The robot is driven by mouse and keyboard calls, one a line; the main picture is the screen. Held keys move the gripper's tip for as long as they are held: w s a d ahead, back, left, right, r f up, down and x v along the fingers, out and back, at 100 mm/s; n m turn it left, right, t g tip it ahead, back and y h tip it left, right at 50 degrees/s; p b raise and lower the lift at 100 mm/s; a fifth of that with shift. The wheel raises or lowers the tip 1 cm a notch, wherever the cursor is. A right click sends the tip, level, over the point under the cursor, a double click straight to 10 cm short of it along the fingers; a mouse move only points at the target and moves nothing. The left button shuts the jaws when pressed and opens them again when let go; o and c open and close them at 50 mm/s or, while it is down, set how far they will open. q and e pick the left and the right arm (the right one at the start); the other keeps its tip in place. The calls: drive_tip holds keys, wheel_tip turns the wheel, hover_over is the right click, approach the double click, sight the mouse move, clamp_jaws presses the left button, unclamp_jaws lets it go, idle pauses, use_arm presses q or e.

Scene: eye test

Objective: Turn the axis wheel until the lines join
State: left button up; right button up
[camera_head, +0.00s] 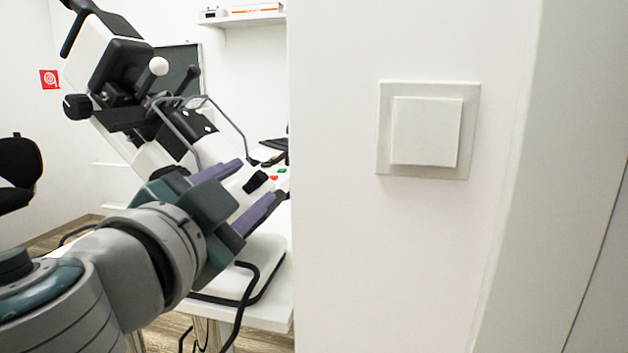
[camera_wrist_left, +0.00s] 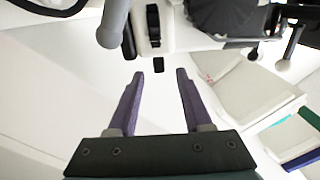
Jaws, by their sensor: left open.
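A white and black eye instrument (camera_head: 105,60) stands tilted on a white table behind my left gripper in the head view. I cannot tell which part is the axis wheel, and no lines show. My left gripper (camera_head: 257,180) is open, its purple fingers apart in front of the instrument's lower body. In the left wrist view the gripper (camera_wrist_left: 159,74) has nothing between its fingers; a grey rounded handle (camera_wrist_left: 112,25) and black parts lie beyond the tips. My right gripper is not seen.
A white wall (camera_head: 335,250) with a square switch (camera_head: 427,131) fills the right side, close to the gripper. The white table (camera_head: 272,312) has a black cable at its front. A black chair (camera_head: 18,158) stands at far left. A shelf (camera_head: 245,20) hangs at the back.

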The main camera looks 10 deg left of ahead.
sight(258, 179)
use_arm(q)
drive_tip(key=shift+w+d, duration=0.1)
drive_tip(key=shift+w, duration=2.25)
drive_tip(key=shift+c, duration=0.2)
clamp_jaws()
